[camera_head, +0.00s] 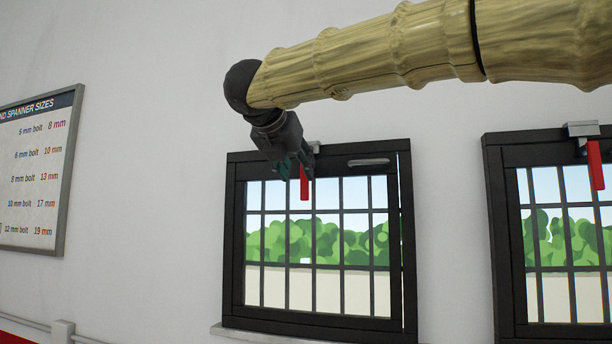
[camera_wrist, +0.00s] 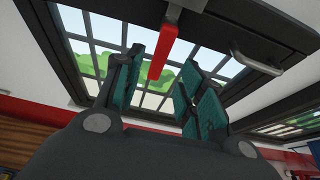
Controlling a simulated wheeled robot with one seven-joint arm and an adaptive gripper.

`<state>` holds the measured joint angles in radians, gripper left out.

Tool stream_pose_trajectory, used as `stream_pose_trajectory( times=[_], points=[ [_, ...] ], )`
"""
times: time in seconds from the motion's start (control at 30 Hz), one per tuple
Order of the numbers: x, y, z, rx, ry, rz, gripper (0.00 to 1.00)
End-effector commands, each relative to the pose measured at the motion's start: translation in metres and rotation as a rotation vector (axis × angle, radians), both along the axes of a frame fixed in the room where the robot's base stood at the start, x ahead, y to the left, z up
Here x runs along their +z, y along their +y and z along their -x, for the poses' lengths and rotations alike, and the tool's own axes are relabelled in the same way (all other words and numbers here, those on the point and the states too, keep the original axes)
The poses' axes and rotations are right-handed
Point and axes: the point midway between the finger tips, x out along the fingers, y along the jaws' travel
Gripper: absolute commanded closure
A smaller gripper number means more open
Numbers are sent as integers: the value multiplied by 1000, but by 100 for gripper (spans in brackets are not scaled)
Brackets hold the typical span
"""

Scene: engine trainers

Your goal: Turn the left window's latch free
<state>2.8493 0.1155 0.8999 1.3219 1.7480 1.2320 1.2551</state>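The left window (camera_head: 236,250) has a dark frame and a barred pane, set in the white wall. Its red latch (camera_head: 304,185) hangs straight down from a grey mount (camera_head: 314,147) at the top of the frame. My gripper (camera_head: 296,172) is in front of the window's top edge, just left of the latch, and partly hides the mount. In the wrist view the red latch (camera_wrist: 163,46) reaches down into the gap between the open teal-padded fingers of my gripper (camera_wrist: 158,82). I cannot tell whether either finger touches the latch.
A grey handle (camera_head: 368,162) sits on the frame right of the latch. A second window (camera_head: 500,230) with its own red latch (camera_head: 595,165) is at the right. A spanner-size chart (camera_head: 35,170) hangs at the left. The wall between is bare.

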Motion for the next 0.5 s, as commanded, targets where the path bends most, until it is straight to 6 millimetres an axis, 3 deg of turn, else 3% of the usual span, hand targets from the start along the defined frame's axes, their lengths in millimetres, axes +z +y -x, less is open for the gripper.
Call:
stream_pose_trajectory(
  times=[0.2,0.5],
  points=[
    [-11,-12,-32,-2,3,1,61],
    [-23,-21,-56,-5,2,2,61]
  ],
)
